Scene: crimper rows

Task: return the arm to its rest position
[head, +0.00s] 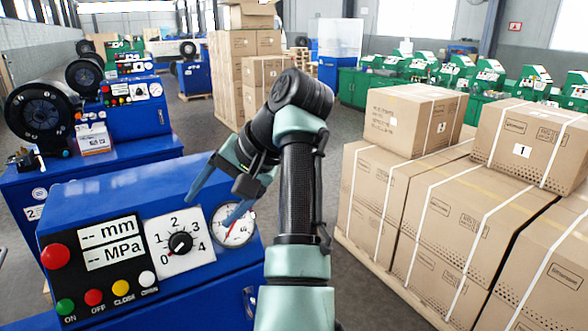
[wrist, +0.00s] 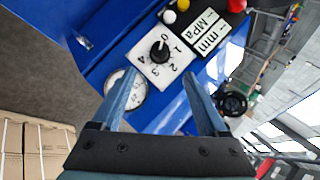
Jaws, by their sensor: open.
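My gripper (head: 209,211) is open and empty, with its two blue fingers apart. In the head view it hangs over the front of a blue crimper machine (head: 110,197), close to the dial plate and the gauge. My arm rises in the middle of the head view and bends down to the left at its top joint. In the wrist view the gripper (wrist: 160,78) points at the panel, with the knob (wrist: 160,51) between and beyond the fingertips. The left finger partly covers the round gauge (wrist: 128,100). I cannot tell whether a fingertip touches the panel.
The panel has a numbered dial knob (head: 180,243), a gauge (head: 233,226), a red button (head: 55,257) and displays (head: 108,243). Stacked cardboard boxes (head: 450,205) stand close on the right. More blue machines (head: 130,100) are behind at left. Grey floor (head: 200,115) lies open between.

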